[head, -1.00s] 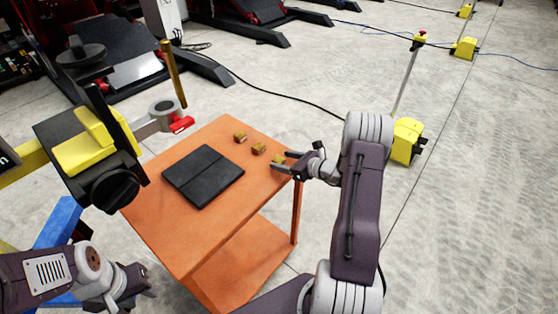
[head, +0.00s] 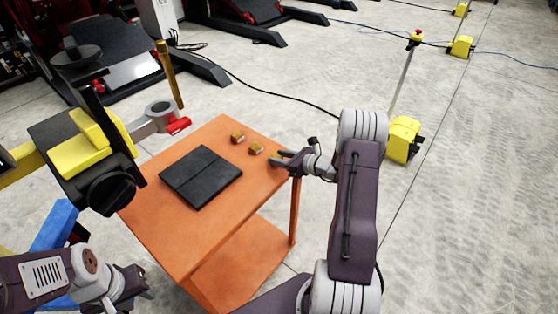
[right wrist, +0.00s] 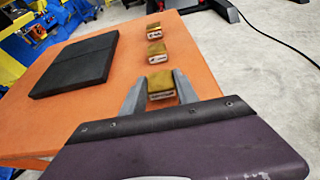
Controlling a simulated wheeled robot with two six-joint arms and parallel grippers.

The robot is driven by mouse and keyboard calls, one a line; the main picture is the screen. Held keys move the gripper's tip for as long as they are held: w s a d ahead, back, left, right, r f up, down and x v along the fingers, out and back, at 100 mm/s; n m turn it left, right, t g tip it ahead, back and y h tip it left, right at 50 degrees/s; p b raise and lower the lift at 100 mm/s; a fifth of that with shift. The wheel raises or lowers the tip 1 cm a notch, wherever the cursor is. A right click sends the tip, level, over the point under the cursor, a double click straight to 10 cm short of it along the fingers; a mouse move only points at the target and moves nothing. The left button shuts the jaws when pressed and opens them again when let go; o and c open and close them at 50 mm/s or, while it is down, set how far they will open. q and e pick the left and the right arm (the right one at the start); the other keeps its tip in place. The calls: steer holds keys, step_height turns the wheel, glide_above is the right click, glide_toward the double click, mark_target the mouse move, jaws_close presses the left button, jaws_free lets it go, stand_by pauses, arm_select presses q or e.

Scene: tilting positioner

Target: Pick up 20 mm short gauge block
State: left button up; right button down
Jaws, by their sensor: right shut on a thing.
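Three small brass-coloured blocks show in the right wrist view, in a row on or above the orange table (head: 165,235). My right gripper (right wrist: 160,90) is shut on the nearest block (right wrist: 160,82), with a finger on each side of it. In the head view my right gripper (head: 276,158) is at the table's right edge and mostly hides this block. The middle block (head: 256,149) and the far block (head: 238,137) stand apart from the gripper. I cannot read sizes on the blocks. My left gripper (head: 140,283) is at the lower left, away from the blocks; its fingers are unclear.
A black two-part plate (head: 200,177) lies on the table left of the blocks. A yellow and black machine (head: 85,150) with a grey ring (head: 160,108) stands at the table's left. A yellow-based post (head: 403,139) stands on the floor to the right.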

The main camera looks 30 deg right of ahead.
steer(key=r, duration=0.3)
steer(key=shift+s+d+r, duration=0.15)
steer(key=shift+d+r, duration=0.05)
steer(key=shift+d, duration=0.1)
steer(key=s+d+r, duration=0.6)
steer(key=s+d, duration=0.1)
steer(key=d, duration=0.1)
steer(key=shift+s+r, duration=0.2)
steer(key=shift+s, duration=0.1)
